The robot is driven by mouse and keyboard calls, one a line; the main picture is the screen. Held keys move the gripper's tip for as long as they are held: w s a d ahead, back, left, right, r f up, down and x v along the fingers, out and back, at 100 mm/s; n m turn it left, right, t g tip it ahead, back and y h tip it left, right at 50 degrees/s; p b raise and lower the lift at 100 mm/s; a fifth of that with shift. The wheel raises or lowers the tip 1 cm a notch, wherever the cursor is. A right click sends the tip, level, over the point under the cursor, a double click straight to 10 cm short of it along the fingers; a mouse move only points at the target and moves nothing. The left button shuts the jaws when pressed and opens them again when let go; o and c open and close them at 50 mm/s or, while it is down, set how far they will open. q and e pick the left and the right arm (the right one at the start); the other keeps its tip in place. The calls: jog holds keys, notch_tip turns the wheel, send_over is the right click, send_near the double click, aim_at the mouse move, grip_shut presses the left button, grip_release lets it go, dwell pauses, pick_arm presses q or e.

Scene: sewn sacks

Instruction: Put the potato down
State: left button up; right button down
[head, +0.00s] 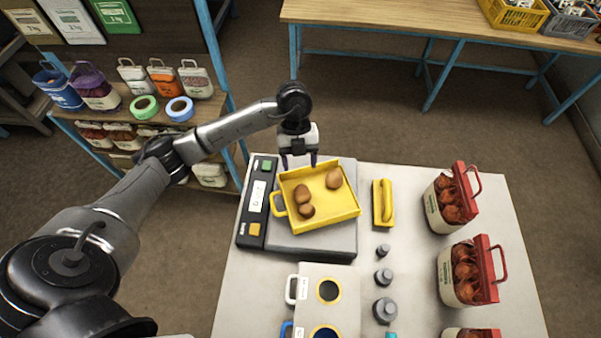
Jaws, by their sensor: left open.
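Three brown potatoes lie in a yellow tray (330,216). One potato (334,179) is near the tray's upper right corner. Another potato (301,193) lies left of the middle, and a third potato (306,210) is just below it. The tray rests on the grey plate of a scale (311,243). My left gripper (299,163) is over the tray's far left edge, fingers pointing down and apart, with nothing seen between them. I cannot tell its exact height above the tray. My right gripper is not in view.
On the white table (399,262) are a yellow holder (383,204), several grey weights (384,311) and sacks with red tops (469,270) at the right. A box with round openings (343,311) stands in front. A shelf (130,112) with sacks and tape rolls is at left.

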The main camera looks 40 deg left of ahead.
pick_arm(q)
jog(key=shift+v, duration=0.75)
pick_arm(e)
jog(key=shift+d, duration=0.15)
